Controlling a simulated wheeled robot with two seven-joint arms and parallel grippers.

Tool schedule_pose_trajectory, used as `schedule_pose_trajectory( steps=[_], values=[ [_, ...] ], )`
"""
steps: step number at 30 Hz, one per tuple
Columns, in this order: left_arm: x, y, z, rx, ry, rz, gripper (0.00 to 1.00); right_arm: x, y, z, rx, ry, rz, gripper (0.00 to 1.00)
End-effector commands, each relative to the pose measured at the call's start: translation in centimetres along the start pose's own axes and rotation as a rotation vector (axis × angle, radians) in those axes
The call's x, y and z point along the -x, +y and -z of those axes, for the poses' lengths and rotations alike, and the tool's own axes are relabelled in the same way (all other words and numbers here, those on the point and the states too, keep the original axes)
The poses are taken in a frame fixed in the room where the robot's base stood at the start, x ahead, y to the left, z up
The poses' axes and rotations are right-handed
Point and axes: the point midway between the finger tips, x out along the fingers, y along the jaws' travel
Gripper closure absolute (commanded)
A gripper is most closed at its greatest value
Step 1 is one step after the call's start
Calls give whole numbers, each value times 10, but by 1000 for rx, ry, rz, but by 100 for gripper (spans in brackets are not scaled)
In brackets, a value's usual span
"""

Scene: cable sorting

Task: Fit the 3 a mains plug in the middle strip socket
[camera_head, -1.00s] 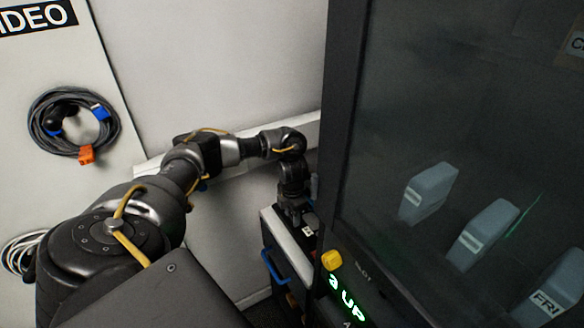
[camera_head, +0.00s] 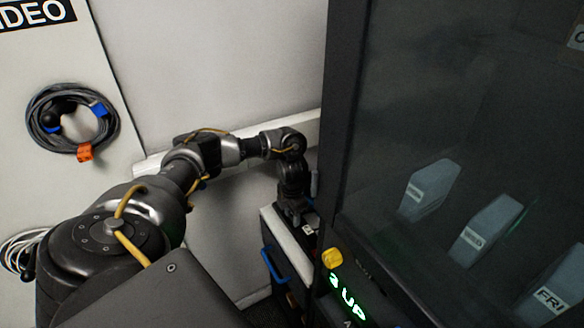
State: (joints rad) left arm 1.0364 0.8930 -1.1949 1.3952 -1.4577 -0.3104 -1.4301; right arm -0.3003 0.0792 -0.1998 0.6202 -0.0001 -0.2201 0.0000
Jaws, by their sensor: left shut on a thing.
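My left gripper (camera_head: 294,216) points down at the far end of my left arm, beside the dark cabinet's left edge. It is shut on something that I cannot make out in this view. Its fingers sit just above a unit with a white top edge (camera_head: 286,236). Neither the mains plug nor the strip socket can be told clearly here. A small pale spot (camera_head: 308,230) shows next to the fingertips; I cannot tell what it is. My right gripper is not in view.
A tall dark glass-fronted cabinet (camera_head: 332,130) fills the right side, with a yellow knob (camera_head: 332,259) and a green lit display (camera_head: 347,298). A coiled cable (camera_head: 42,140) hangs on the left board. A blue handle (camera_head: 273,266) sits on the low unit's front.

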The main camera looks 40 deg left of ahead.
Motion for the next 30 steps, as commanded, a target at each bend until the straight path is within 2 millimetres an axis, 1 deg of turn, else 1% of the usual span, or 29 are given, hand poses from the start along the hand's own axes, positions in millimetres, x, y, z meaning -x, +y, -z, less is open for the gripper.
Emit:
schedule_pose_trajectory(
  steps=[14, 15, 18, 21, 26, 28, 30],
  values=[
    [-2, 0, 0, 0, 0, 0, 86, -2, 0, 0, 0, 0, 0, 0],
    [-2, 0, 0, 0, 0, 0, 61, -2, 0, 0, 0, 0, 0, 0],
    [-2, 0, 0, 0, 0, 0, 48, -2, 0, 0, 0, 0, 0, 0],
    [-2, 0, 0, 0, 0, 0, 37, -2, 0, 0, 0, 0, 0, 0],
    [-2, 0, 0, 0, 0, 0, 37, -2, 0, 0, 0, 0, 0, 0],
    [-2, 0, 0, 0, 0, 0, 30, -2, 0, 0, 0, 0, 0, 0],
    [-2, 0, 0, 0, 0, 0, 21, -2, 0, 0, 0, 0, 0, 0]
  ],
)
